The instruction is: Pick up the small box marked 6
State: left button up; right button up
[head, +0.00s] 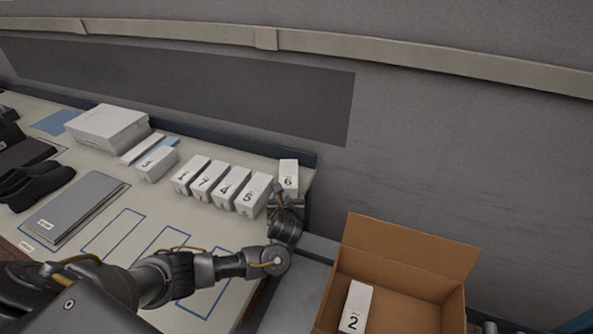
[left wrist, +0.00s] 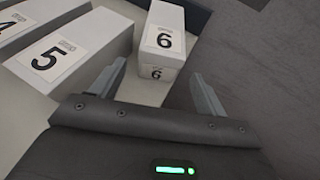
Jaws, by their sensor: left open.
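The small white box marked 6 (head: 289,174) stands at the right end of the row of boxes, near the table's back right corner. It also shows in the left wrist view (left wrist: 164,38), just ahead of and between my fingers. My left gripper (left wrist: 163,85) is open, with one finger on each side of the box's near end; I cannot tell whether either touches it. In the head view my left gripper (head: 285,205) is right in front of box 6 and hides its lower part. My right gripper is not in view.
Box 5 (head: 254,195) stands close on the left, with several more numbered boxes (head: 190,176) beyond it. An open cardboard box (head: 410,285) holding a box marked 2 (head: 356,308) is at the lower right. A wall (head: 450,150) rises behind the table.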

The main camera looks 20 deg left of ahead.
aim_at(287, 190)
pick_arm(q)
jog(key=shift+w+a, duration=0.15)
jog(key=shift+a, duration=0.05)
jog(key=b+x, duration=0.1)
jog(key=x, duration=0.3)
jog(key=shift+w+f, duration=0.15)
jog(key=shift+w, duration=0.15)
jog(key=shift+w+a+f, duration=0.1)
jog(key=shift+w+f, duration=0.05)
jog(key=shift+w, duration=0.15)
jog(key=shift+w+a, duration=0.15)
jog(key=shift+w, duration=0.05)
jog(key=shift+x, duration=2.3)
jog(key=shift+f, duration=0.15)
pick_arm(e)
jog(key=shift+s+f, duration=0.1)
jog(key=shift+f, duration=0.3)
pick_arm(q)
jog(key=shift+c, duration=0.2)
jog(key=c, duration=0.9)
